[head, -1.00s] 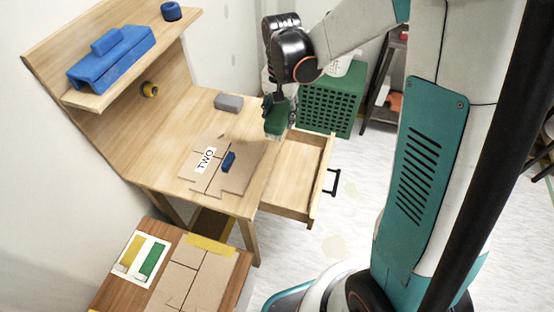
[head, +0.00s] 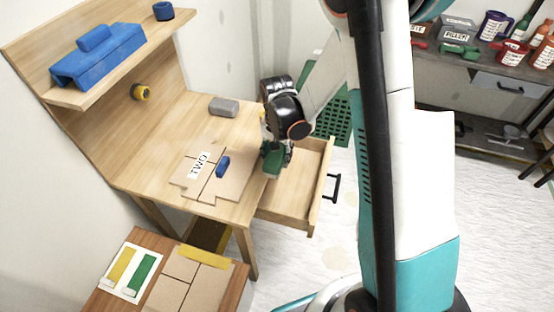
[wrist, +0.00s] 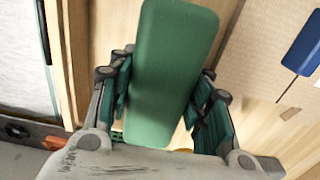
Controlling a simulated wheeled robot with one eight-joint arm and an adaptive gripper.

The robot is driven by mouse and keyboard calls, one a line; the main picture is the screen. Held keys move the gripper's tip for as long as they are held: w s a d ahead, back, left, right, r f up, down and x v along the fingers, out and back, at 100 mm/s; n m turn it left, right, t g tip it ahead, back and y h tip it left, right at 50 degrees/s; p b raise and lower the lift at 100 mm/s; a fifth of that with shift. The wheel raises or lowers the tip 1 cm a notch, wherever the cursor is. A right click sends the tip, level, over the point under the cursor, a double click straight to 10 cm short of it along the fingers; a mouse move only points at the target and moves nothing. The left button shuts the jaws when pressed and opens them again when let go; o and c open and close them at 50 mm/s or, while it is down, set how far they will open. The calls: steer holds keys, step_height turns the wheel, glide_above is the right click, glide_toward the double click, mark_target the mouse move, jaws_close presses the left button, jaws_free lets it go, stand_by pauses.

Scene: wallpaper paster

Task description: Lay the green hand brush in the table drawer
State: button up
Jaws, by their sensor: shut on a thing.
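The green hand brush (head: 273,160) is in my gripper (head: 277,146), at the table's right edge beside the open drawer. In the wrist view the brush (wrist: 168,70) fills the middle, held between both fingers of my gripper (wrist: 160,95). The table drawer (head: 290,207) is pulled out to the right and looks empty where I can see in. Its back part is partly hidden by my gripper and the brush. The wrist view shows pale wood below the brush, and a drawer wall (wrist: 75,50) to its left.
A black handle (head: 332,187) sticks out from the drawer front. A green crate (head: 336,125) stands behind the drawer, and a shelf with tools is at the right.

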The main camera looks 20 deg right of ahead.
steer(key=shift+f, duration=0.7)
steer(key=shift+f, duration=0.1)
steer(key=shift+f+b, duration=0.35)
steer(key=shift+b, duration=0.2)
steer(key=o, duration=1.1)
steer(key=shift+r, duration=0.1)
steer(key=shift+r, duration=0.1)
